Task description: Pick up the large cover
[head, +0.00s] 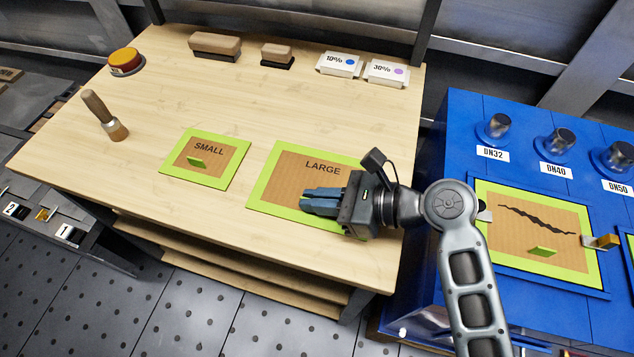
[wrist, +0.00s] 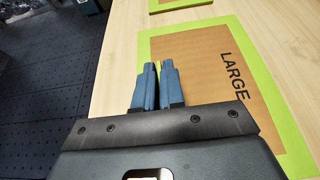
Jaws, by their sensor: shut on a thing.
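The large cover (head: 290,169) lies flat on the wooden table, a brown panel with a lime-green border and the word LARGE. In the wrist view the large cover (wrist: 205,60) fills the right side. My gripper (head: 308,201) is over its front part, with the blue fingers close together. In the wrist view my gripper (wrist: 158,68) shows a thin lime-green piece between its fingers, which looks like the cover's handle. The handle is mostly hidden by the fingers. The cover appears to rest on the table.
The small cover (head: 206,158) lies to the left on the table (head: 120,172). A blue cabinet (head: 460,150) with a cracked panel (head: 535,225) stands at right.

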